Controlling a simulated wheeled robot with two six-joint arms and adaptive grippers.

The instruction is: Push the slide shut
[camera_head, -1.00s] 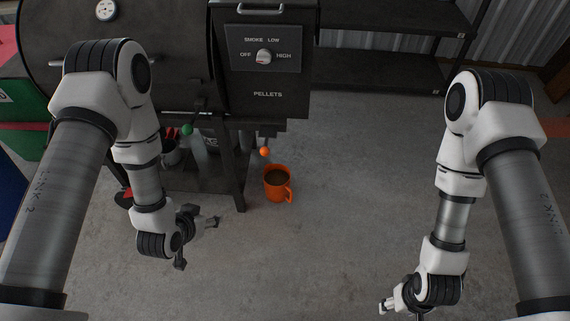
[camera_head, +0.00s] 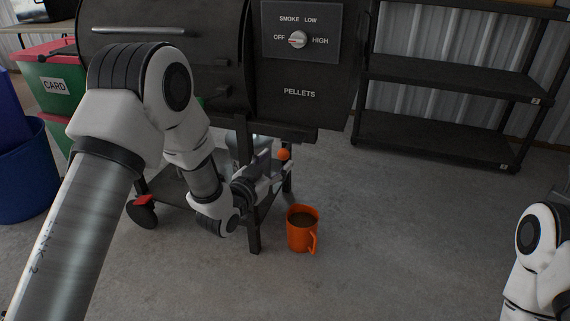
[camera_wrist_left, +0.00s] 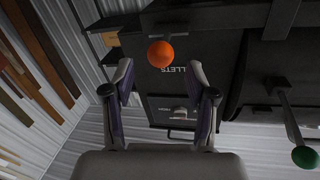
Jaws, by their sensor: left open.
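The orange ball knob (camera_head: 284,154) hangs below the black hopper marked PELLETS (camera_head: 300,110); the slide itself is hard to make out in the dark. My left gripper (camera_head: 282,178) is open just below the knob in the head view, beside the smoker's leg. In the left wrist view the orange knob (camera_wrist_left: 160,53) shows just beyond and between the spread fingertips (camera_wrist_left: 161,72). I cannot tell whether they touch it. A green ball knob (camera_wrist_left: 305,157) on a rod is at the right of that view. My right gripper is out of view; only part of that arm shows.
An orange mug (camera_head: 302,236) with dark contents stands on the floor close to the smoker's leg (camera_head: 254,225), below my left gripper. A black shelf unit (camera_head: 445,75) stands at the back right. Bins (camera_head: 55,84) are at the left. The floor at centre right is clear.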

